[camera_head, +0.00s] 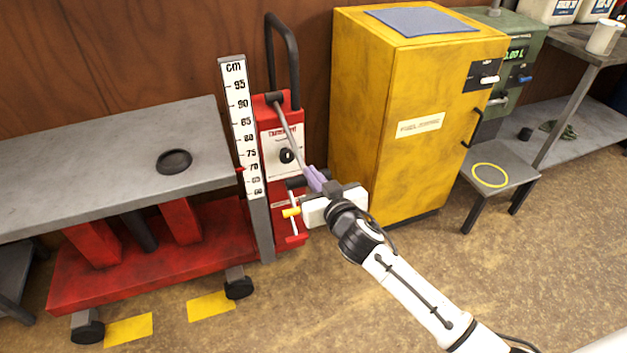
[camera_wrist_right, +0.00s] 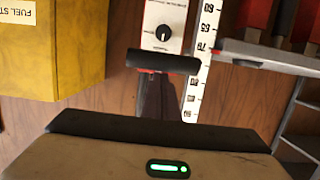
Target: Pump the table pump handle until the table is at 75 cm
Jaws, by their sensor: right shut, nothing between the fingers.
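The lift table (camera_head: 90,150) is grey-topped on a red base. Its edge, with a small red mark, sits near 70 on the white cm scale (camera_head: 237,110); the scale also shows in the right wrist view (camera_wrist_right: 203,60). The red pump unit (camera_head: 268,135) stands right of the scale. Its pump handle (camera_head: 290,128) is a grey rod slanting down to a black grip, which shows lying crosswise in the right wrist view (camera_wrist_right: 163,61). My right gripper (camera_head: 314,179) is shut and empty beside the grip; contact is unclear. My left gripper is not in view.
A yellow-tipped lever (camera_head: 291,212) sits low on the pump unit, close to my right gripper. A yellow fuel cabinet (camera_head: 400,130) stands to the right. A black disc (camera_head: 174,161) lies on the table. A low stool (camera_head: 505,168) stands farther right. The front floor is open.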

